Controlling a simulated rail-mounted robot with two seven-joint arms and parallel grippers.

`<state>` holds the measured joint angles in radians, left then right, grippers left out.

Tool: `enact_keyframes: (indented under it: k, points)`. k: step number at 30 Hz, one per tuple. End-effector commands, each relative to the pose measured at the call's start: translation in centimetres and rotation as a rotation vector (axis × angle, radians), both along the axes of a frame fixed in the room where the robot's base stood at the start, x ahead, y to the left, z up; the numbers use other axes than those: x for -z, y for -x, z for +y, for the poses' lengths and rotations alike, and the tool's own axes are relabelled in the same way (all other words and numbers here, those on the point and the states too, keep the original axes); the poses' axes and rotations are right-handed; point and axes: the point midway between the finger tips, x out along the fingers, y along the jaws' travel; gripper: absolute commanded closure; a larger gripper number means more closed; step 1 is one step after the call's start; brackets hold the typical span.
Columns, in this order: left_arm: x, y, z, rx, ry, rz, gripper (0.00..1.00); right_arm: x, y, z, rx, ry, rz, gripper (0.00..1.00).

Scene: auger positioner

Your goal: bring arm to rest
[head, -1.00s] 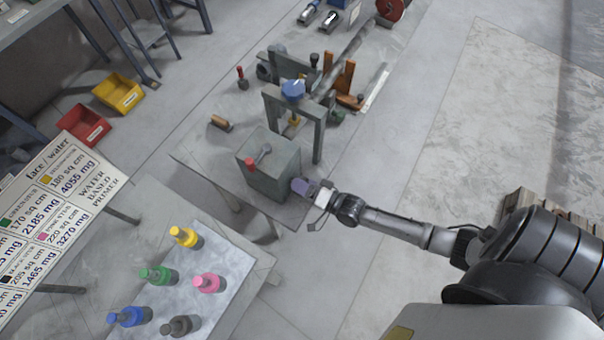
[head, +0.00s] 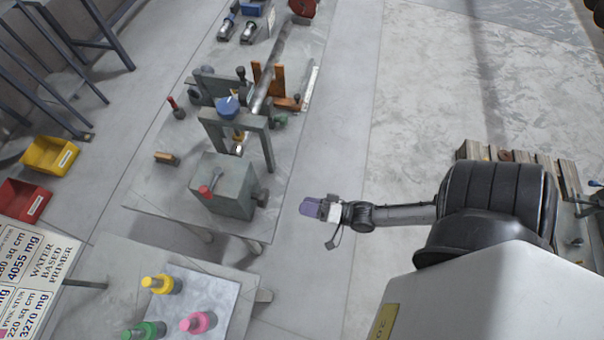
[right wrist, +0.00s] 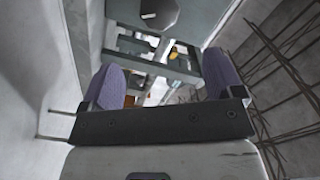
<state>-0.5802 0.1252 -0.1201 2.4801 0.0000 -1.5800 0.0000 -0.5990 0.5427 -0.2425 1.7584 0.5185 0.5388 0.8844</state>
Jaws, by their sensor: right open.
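My right arm reaches in from the right in the head view. Its gripper (head: 311,208), with purple finger pads, hangs over bare floor, to the right of the bench and apart from it. In the right wrist view the two purple fingers (right wrist: 165,85) stand wide apart with nothing held between them. The grey block-shaped fixture (head: 225,186) with a red-knobbed lever sits at the near end of the bench, left of the gripper. My left gripper is not in view.
The grey bench (head: 150,195) carries a press frame with a blue knob (head: 228,106) and a long metal auger shaft (head: 268,75). A nearer table holds yellow (head: 160,284), green and pink bottles. A wooden pallet (head: 500,152) lies at right. Floor between bench and pallet is clear.

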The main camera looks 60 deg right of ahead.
Motion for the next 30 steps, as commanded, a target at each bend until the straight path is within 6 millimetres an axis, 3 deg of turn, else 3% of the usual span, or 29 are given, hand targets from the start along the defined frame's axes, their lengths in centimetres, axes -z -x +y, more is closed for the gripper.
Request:
enact_keyframes:
  k: [23, 26, 30]
  points:
    - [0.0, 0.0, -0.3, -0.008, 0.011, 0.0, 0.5, 0.0, 0.0, 0.0, 0.0, 0.037, -0.01, 0.14]
    - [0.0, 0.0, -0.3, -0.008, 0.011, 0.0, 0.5, 1.5, 0.2, 0.2, -0.021, 0.151, 0.054, 0.14]
    - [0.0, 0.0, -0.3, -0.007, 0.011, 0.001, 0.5, 5.5, 1.3, 0.7, -0.118, 0.384, 0.249, 0.14]
